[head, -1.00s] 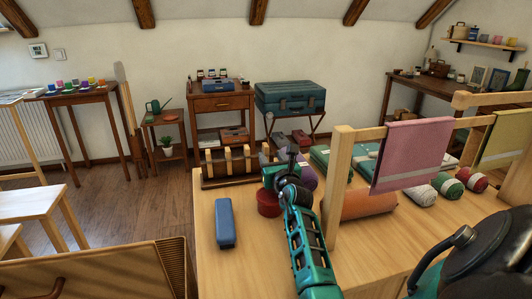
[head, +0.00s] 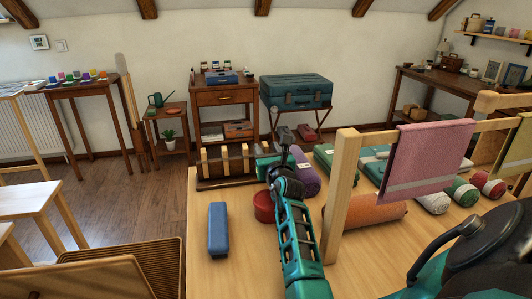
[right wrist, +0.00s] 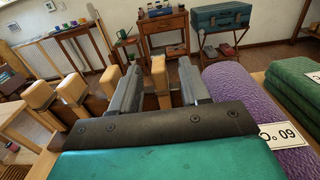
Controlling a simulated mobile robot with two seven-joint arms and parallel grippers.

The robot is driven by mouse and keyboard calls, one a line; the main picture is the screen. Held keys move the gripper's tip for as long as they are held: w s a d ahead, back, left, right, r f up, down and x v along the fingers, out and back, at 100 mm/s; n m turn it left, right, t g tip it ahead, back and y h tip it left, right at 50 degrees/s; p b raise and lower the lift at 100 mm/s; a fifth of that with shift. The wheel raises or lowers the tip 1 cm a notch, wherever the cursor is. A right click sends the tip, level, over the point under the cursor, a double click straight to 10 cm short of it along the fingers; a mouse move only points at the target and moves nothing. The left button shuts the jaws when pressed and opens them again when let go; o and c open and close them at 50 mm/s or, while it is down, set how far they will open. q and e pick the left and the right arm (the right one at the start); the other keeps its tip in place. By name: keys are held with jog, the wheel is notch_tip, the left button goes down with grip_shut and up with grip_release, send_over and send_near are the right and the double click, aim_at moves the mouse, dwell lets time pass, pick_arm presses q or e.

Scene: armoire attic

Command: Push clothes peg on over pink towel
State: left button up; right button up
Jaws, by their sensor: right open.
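The pink towel (head: 430,160) hangs over the wooden rail on the right in the head view, with a pale stripe near its lower edge. Several wooden clothes pegs (head: 225,158) stand in a row in a dark holder left of it. They also show close up in the right wrist view, one peg (right wrist: 160,76) standing between my right fingers. My right gripper (right wrist: 157,82) is open, a grey finger on each side of that peg. I cannot tell whether they touch it. In the head view my right gripper (head: 268,166) is at the holder's right end. My left gripper is not in view.
A blue case (head: 218,229) and a red round tin (head: 264,206) lie on the table near my right arm. A purple roll (head: 306,180) lies right of the gripper.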

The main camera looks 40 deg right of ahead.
jog(key=shift+c, duration=0.3)
grip_shut()
